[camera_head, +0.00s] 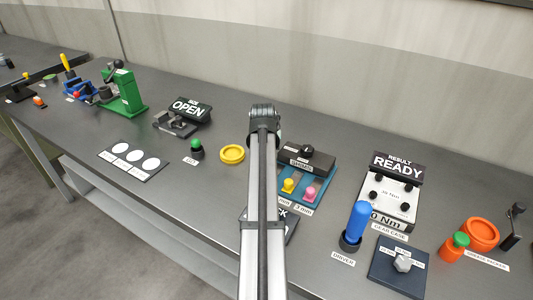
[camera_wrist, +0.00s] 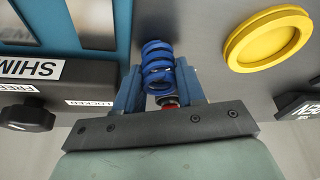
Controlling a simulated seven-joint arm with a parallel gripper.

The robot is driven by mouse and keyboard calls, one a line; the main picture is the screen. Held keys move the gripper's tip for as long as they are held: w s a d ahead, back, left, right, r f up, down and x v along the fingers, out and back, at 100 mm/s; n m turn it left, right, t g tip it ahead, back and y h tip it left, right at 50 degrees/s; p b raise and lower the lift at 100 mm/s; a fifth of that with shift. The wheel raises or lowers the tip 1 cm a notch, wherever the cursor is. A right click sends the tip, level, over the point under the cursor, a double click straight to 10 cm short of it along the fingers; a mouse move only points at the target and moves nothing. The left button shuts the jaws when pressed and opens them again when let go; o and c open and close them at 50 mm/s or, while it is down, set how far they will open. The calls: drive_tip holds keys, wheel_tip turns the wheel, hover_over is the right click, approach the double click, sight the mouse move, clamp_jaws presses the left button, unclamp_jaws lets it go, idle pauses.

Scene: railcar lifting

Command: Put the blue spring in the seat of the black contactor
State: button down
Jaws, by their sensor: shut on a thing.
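In the wrist view, the blue spring (camera_wrist: 158,65) sits between the two blue fingers of my gripper (camera_wrist: 160,80), which is shut on it. The coils stick out past the fingertips, over the grey bench. A small red part shows behind the spring between the fingers. In the head view my arm hides the gripper and the spring. I cannot make out the black contactor for certain in either view. A dark panel with white letters (camera_head: 291,224) is partly hidden behind my arm in the head view.
A yellow ring (camera_head: 232,154) lies left of my arm; it shows in the wrist view (camera_wrist: 268,38) too. The blue shim tray (camera_head: 318,186) stands right of my arm. An OPEN sign (camera_head: 188,107), a green press (camera_head: 122,93) and a blue-handled driver (camera_head: 355,224) also stand on the bench.

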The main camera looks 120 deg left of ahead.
wheel_tip(320, 180, up, 10)
drive_tip(key=shift+f, duration=0.1)
drive_tip(key=w+a+m, duration=0.1)
drive_tip(key=w+a, duration=0.2)
drive_tip(key=w, duration=1.2)
drive_tip(key=w+a+m+t, duration=0.1)
drive_tip(key=w+a, duration=0.3)
drive_tip(key=w, duration=1.1)
drive_tip(key=w+a+r+m, duration=0.1)
drive_tip(key=w+a+m, duration=0.1)
drive_tip(key=w, duration=1.3)
drive_tip(key=shift+a+m+t, duration=0.3)
drive_tip(key=shift+a, duration=0.55)
drive_tip(key=w+d+m+t, duration=0.1)
drive_tip(key=w+d, duration=0.3)
drive_tip(key=w, duration=1)
drive_tip(key=w+d+m, duration=0.2)
drive_tip(key=w+d, duration=0.1)
drive_tip(key=w, duration=1.2)
drive_tip(key=w+d+m+t, duration=0.1)
drive_tip(key=w+d, duration=0.3)
drive_tip(key=w, duration=1)
drive_tip(key=shift+a+f, duration=0.1)
drive_tip(key=shift+f, duration=4.35)
drive_tip(key=shift+f, duration=0.15)
drive_tip(key=c, duration=0.7)
unclamp_jaws()
drive_tip(key=v, duration=1.2)
drive_tip(key=shift+w, duration=0.15)
